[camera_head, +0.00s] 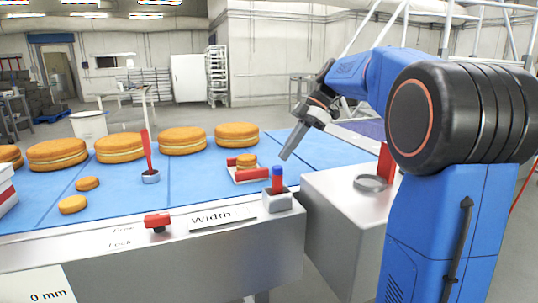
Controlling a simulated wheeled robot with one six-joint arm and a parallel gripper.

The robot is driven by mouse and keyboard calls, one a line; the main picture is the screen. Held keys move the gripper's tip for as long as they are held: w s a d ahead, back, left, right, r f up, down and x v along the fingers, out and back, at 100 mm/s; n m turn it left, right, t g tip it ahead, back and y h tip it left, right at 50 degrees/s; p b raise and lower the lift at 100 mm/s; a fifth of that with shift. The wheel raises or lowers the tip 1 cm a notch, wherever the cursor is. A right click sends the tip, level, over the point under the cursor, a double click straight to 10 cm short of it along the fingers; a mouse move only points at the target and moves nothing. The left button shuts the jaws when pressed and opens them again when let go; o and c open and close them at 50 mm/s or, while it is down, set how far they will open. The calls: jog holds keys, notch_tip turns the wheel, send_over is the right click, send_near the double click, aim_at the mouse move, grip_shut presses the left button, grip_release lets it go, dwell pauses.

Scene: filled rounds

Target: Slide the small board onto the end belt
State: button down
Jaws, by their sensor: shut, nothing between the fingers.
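A small pale board (236,176) with red blocks at its edges lies on the blue belt surface (200,192), near its right part. A small round filled cake (246,160) sits on the board. My gripper (288,154) is shut and empty. It points down and left, and its tip appears to the right of the board and apart from it; its height above the belt is hard to judge. A darker blue-purple surface (370,128) shows behind my arm at the right, partly hidden; I cannot tell whether it is the end belt.
Several large filled rounds (182,140) stand in a row along the back. Two small rounds (73,204) lie at left. A red-handled tool stands in a small cup (150,177). A blue-topped knob block (278,200) and a red lever (157,221) sit on the front metal edge.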

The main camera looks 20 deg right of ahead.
send_near(245, 170)
jog(key=x, duration=0.5)
jog(key=shift+a+r, duration=0.15)
jog(key=shift+a, duration=0.45)
jog(key=shift+d+f, duration=0.1)
jog(key=shift+f, duration=0.75)
